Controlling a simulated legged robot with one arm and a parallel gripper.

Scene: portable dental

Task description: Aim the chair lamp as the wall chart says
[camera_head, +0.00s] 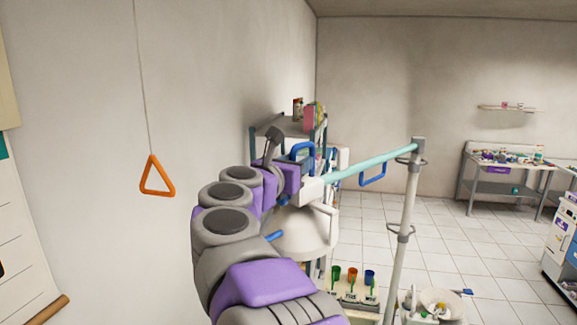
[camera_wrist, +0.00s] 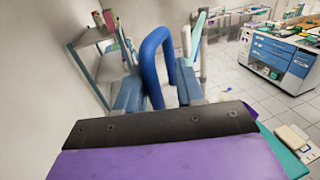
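The chair lamp (camera_head: 303,238) is a white dome at the end of a teal arm (camera_head: 375,161), which is held by a white pole (camera_head: 407,205). A blue loop handle (camera_head: 303,150) shows beside my gripper (camera_head: 285,170). In the wrist view a blue loop handle (camera_wrist: 152,55) stands between the two blue-grey fingers of my gripper (camera_wrist: 160,92). The fingers are apart, with the loop between them; I cannot tell whether they press on it. Another blue loop (camera_head: 373,174) hangs under the teal arm. A wall chart (camera_head: 20,240) shows only partly at the left edge, its content mostly cut off.
An orange triangle pull (camera_head: 157,177) hangs on a cord near the left wall. A metal shelf (camera_head: 290,127) stands behind my arm. Colored cups (camera_head: 352,275) and a basin (camera_head: 440,302) are below the lamp. Workbenches (camera_head: 505,175) stand far right. Tiled floor between is clear.

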